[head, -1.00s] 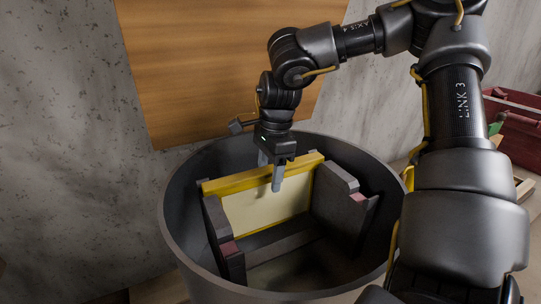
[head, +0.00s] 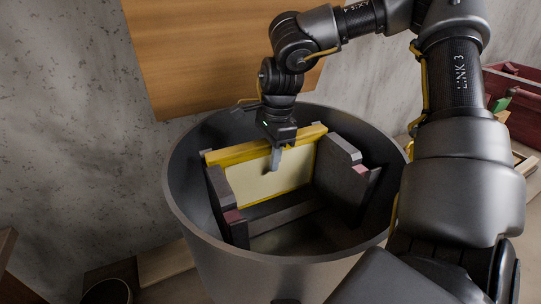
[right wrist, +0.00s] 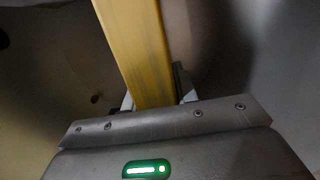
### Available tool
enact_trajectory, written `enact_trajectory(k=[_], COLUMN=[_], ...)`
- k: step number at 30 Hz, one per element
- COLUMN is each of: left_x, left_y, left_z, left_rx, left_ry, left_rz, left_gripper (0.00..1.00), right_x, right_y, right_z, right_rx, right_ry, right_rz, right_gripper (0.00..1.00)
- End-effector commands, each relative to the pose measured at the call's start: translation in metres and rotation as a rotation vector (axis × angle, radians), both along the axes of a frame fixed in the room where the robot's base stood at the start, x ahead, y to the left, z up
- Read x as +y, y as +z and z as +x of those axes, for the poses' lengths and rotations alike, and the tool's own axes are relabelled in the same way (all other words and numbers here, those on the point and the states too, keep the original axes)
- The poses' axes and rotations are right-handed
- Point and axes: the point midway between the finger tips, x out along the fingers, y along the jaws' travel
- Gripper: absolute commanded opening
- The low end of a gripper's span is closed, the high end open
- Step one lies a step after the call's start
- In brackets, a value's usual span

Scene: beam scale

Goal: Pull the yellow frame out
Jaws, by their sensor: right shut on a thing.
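The yellow frame (head: 232,154) has a yellow top bar and a pale cream panel below it. It sits upright between two dark grey slotted holders inside a round grey drum (head: 176,205). My right gripper (head: 276,158) comes down from above and is shut on the top bar, a little right of its middle. One finger shows in front of the panel; the other is hidden behind the bar. In the right wrist view the yellow bar (right wrist: 140,50) runs down between the fingers. My left gripper is not in view.
The drum's rim surrounds the frame and holders (head: 345,175) closely. A wooden board (head: 215,50) hangs on the concrete wall behind. A dark red crate (head: 515,105) stands at the far right. My right arm covers much of the right side.

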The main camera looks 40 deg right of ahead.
Motion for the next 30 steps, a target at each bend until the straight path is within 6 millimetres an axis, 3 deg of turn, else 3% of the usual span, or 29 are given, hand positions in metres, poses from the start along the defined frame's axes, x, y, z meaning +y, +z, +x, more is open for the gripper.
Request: enact_trajectory(k=[1, 2, 8, 20, 30], left_x=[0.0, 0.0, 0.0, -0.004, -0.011], left_y=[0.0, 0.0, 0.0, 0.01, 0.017], left_z=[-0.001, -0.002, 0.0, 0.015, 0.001], left_rx=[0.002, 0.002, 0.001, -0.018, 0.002], left_ry=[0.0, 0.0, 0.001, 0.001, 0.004], left_rz=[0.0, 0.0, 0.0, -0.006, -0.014], left_gripper=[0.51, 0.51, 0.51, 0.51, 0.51], right_x=[0.0, 0.0, 0.0, 0.0, 0.0], right_y=[0.0, 0.0, 0.0, 0.014, 0.029], right_z=[0.0, 0.0, 0.0, 0.0, 0.0], right_rx=[0.0, 0.0, -0.001, -0.001, -0.001], right_ry=[0.0, 0.0, 0.0, 0.0, -0.001], right_rz=[0.0, 0.0, 0.0, 0.0, 0.0], right_gripper=[0.01, 0.26, 0.0, 0.0, 0.0])
